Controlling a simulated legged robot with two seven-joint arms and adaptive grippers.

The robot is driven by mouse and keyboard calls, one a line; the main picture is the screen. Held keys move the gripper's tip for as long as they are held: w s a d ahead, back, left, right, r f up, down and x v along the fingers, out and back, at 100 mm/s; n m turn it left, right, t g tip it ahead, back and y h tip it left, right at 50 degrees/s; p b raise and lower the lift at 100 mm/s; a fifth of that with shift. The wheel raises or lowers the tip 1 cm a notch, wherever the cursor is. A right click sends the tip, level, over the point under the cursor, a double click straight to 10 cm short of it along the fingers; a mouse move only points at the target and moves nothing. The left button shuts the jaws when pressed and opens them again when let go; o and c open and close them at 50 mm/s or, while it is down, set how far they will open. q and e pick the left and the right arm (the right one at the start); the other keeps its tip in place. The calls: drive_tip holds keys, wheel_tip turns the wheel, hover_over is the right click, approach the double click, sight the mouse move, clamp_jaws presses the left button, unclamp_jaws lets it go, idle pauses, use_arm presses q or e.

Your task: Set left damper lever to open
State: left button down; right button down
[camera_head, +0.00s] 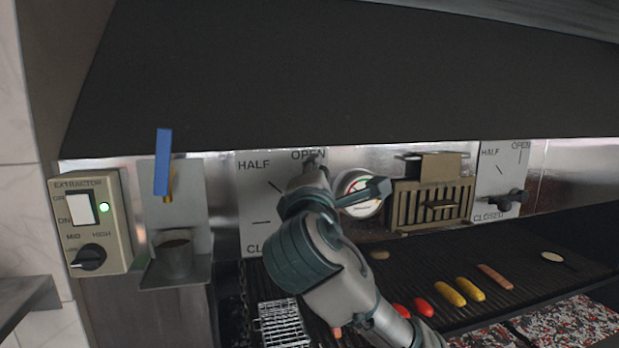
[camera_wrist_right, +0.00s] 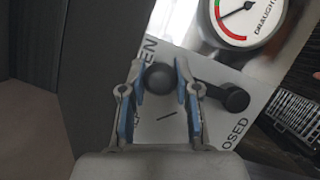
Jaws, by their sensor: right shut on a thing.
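The left damper plate (camera_head: 255,205), white with HALF, OPEN and CLOSED marks, is on the back wall left of centre. My right gripper (camera_head: 318,172) is in front of it and hides the lever in the head view. In the right wrist view, the lever's black ball knob (camera_wrist_right: 160,77) is between the blue-padded fingers of my right gripper (camera_wrist_right: 160,85), which is shut on it. The lever's black pivot end (camera_wrist_right: 235,98) is to the right. The lever lies towards the plate's OPEN side; its exact angle cannot be told. My left gripper is not in view.
A draught gauge (camera_head: 358,193) is right of the plate. A slotted brass-coloured box (camera_head: 432,204) and a second damper plate (camera_head: 497,180) are further right. An extractor switch box (camera_head: 95,225) and a cup shelf (camera_head: 175,275) are left. Sausages and vegetables lie on the grill (camera_head: 520,255) below.

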drive_tip(key=shift+d+r+m, duration=0.3)
drive_tip(key=shift+r+m, duration=0.05)
drive_tip(key=shift+m, duration=0.05)
drive_tip(key=c, duration=0.8)
unclamp_jaws()
drive_tip(key=shift+w+d+f, duration=0.2)
drive_tip(key=shift+d+f, duration=0.05)
drive_tip(key=shift+d, duration=0.15)
drive_tip(key=s, duration=0.4)
drive_tip(key=s+f, duration=0.1)
drive_tip(key=s, duration=0.2)
drive_tip(key=s+a, duration=0.1)
drive_tip(key=s, duration=0.3)
drive_tip(key=shift+s+f, duration=0.3)
drive_tip(key=shift+f, duration=0.1)
